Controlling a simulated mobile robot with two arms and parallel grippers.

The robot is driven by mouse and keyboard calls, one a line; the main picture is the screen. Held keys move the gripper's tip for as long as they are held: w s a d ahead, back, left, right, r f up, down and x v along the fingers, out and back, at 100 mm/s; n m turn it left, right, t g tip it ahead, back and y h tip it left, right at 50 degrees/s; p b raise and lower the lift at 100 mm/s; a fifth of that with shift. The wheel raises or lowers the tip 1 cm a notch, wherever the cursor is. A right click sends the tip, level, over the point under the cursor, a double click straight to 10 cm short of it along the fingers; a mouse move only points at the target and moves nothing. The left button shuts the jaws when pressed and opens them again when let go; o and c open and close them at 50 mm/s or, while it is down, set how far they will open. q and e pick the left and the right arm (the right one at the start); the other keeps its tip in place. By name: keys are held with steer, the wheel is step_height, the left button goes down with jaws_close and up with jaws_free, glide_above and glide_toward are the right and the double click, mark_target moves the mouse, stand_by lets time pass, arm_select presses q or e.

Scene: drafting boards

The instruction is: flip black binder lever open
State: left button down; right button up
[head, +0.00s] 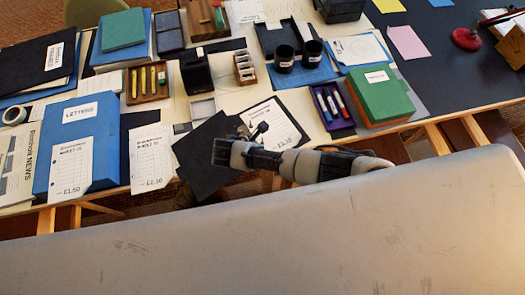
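A black binder (200,172) lies open near the front edge of the table, its dark cover tilted to the left and over the edge. A white printed sheet (276,122) lies on its right side. Small dark metal parts (260,128) show between cover and sheet; I cannot tell whether they are the lever or part of my gripper. My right arm comes in from the right, and its grey end with the gripper (224,152) is over the binder's front part. The arm hides part of the binder. The fingers are not clear. My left gripper is not in view.
A blue letters folder (82,125) and white price sheets (150,150) lie to the left. A purple pen tray (331,106) and a green-topped stack (380,95) stand to the right. Black cups (284,60) and a black box (196,72) are behind. The table is crowded.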

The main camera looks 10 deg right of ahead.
stand_by(0.4)
steer(key=o, duration=0.9)
steer(key=shift+o, duration=0.2)
steer(key=v, duration=1)
steer(key=shift+a+r+b, duration=0.25)
steer(key=shift+r+b, duration=0.05)
steer(key=shift+b, duration=0.05)
steer(key=shift+s, duration=0.2)
